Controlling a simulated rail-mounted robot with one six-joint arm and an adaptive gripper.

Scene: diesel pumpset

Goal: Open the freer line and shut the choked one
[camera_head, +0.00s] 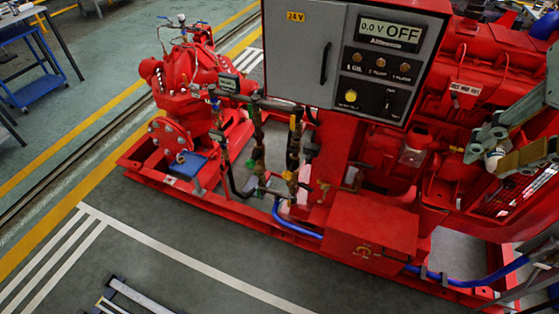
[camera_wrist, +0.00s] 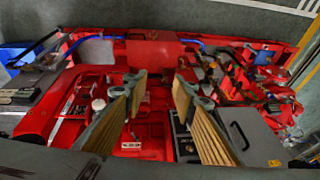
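Which line is choked, and the exact valve positions, I cannot tell. The lines also show small in the wrist view (camera_wrist: 208,66). My gripper (camera_head: 505,150) is at the right edge, over the engine, far from the lines. In the wrist view its fingers (camera_wrist: 160,85) are apart and empty.
The grey control cabinet (camera_head: 302,50), its display reading "0.0 V OFF", stands between my gripper and the lines. A red pump (camera_head: 185,75) is at left. A blue hose (camera_head: 290,222) runs along the red base frame (camera_head: 235,208). Floor in front is mostly clear.

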